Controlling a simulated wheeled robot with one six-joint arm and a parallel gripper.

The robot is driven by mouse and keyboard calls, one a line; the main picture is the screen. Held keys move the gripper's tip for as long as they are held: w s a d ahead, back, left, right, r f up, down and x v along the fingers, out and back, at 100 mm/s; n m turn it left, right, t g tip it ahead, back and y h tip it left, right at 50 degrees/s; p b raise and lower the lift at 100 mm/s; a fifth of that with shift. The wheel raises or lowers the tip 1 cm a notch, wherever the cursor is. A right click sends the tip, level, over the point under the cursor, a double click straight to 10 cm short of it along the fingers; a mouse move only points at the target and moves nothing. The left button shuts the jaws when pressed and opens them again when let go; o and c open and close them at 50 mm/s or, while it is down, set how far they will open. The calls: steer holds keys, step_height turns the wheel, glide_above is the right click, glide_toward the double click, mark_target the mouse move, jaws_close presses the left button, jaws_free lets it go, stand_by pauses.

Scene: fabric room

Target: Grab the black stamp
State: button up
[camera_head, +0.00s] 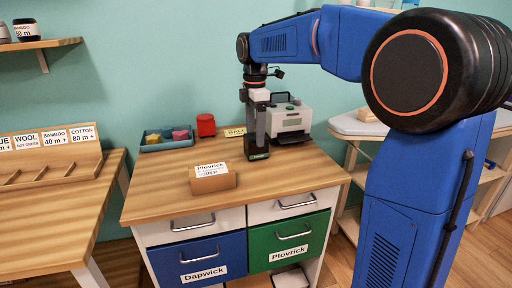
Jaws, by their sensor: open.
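My gripper (257,143) points down over the wooden top of the drawer cabinet, left of the white machine. A small black block with a pale mark on its front, which looks like the black stamp (259,155), stands on the cabinet top right at my fingertips. My gripper is open, with its fingers at the upper part of the block. The fingers hide much of it, and I cannot tell whether they touch it.
A cardboard box labelled Plovrick (213,181) lies front left of my gripper. A blue tray (152,147), a red container (206,125) and a yellow card (235,132) are at the back. The front right top is clear.

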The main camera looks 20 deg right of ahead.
steer(key=shift+s+f, duration=0.2)
steer(key=shift+f, duration=1.25)
steer(key=shift+s+f, duration=0.2)
steer(key=shift+f, duration=1.2)
steer(key=c, duration=1.2)
